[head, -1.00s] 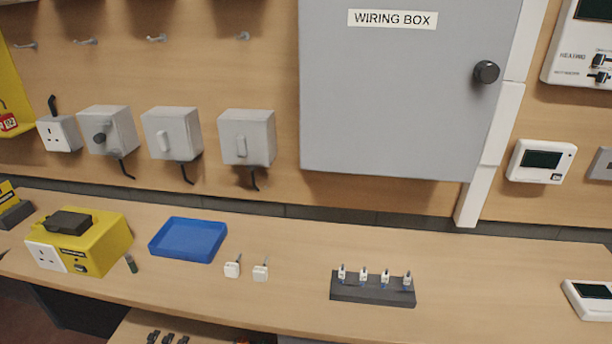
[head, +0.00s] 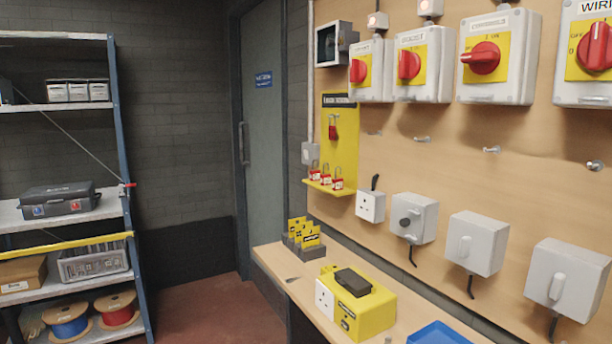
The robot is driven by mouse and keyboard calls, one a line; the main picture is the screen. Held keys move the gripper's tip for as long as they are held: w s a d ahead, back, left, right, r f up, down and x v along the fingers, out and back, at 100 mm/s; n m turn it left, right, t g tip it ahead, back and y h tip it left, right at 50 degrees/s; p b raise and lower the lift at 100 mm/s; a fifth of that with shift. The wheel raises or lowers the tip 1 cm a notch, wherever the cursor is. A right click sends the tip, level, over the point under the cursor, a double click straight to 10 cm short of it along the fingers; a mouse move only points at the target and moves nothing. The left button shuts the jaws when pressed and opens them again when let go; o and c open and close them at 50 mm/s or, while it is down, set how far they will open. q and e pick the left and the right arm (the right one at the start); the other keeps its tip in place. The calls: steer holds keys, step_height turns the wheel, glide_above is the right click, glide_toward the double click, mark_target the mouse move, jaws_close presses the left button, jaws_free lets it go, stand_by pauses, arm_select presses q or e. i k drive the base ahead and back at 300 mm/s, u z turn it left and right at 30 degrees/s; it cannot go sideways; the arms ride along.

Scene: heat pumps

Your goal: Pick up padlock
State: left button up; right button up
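Several red padlocks with white labels are at a yellow lockout station on the wooden wall board. Three stand in a row on its lower ledge: a left one (head: 314,171), a middle one (head: 326,175) and a right one (head: 338,179). Another red padlock or hasp (head: 333,128) hangs higher on the yellow station panel (head: 345,150). Neither of my grippers shows in the head view, so I cannot see whether they are open or shut.
The wooden bench (head: 405,328) runs below the board, holding a yellow box (head: 372,312), yellow cards (head: 305,238) and a blue tray (head: 437,335). Grey switch boxes (head: 475,242) stick out from the board. A shelf rack (head: 75,212) stands left. Red floor (head: 215,310) lies between.

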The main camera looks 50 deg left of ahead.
mark_target(315, 175)
steer(key=u, duration=1.6)
